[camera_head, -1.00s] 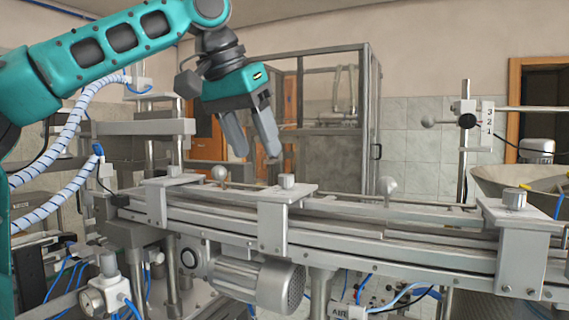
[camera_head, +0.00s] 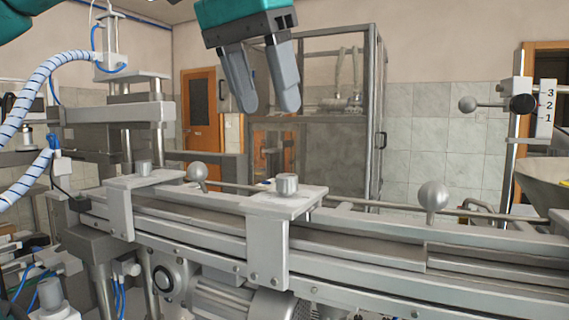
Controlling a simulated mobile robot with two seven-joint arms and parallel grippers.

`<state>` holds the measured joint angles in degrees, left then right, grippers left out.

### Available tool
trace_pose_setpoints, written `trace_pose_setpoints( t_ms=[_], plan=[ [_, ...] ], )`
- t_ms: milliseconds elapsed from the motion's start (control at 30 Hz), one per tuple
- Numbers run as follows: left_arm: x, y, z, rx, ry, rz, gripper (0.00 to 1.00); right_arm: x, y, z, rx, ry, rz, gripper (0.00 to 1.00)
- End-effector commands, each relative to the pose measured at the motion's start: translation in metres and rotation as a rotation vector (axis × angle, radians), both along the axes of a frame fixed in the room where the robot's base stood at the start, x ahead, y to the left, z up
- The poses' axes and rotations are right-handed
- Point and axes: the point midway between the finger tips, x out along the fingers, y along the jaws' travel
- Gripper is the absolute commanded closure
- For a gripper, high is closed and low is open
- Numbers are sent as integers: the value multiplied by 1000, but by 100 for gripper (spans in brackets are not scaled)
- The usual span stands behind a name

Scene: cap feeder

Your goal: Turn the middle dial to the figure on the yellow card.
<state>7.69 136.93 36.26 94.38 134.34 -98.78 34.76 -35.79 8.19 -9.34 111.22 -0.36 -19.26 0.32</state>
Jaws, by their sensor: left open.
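The middle dial (camera_head: 287,184) is a short grey metal knob on a flat bracket plate over the conveyor. Any figures on it are too small to read. Another dial (camera_head: 144,168) of the same kind sits on the bracket to its left. My left gripper (camera_head: 268,108) hangs with its fingers apart and empty, pointing down, above and slightly left of the middle dial, clear of it. I cannot make out a yellow card with a figure. My right gripper is not in view.
Ball-ended levers (camera_head: 197,173) and (camera_head: 433,196) stand up along the conveyor rail (camera_head: 375,262). A white scale (camera_head: 547,108) marked 3, 2, 1 is on a post at the right. A glass-sided cabinet (camera_head: 320,130) stands behind. The air above the conveyor is mostly free.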

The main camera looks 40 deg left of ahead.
Motion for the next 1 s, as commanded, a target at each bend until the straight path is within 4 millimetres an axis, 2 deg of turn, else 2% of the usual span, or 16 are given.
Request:
trace_pose_setpoints(
  t_ms=[100,300,500,900,1000],
  plan=[
    [10,1,-25,-1,5,-2,44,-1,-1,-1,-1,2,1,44],
    [26,3,-63,0,4,-1,44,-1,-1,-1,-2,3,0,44],
    [36,4,-87,0,2,0,44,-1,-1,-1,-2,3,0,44],
    [39,5,-95,0,-1,0,44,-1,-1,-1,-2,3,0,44],
    [39,5,-94,0,-1,0,52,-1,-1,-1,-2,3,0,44]
  ],
)
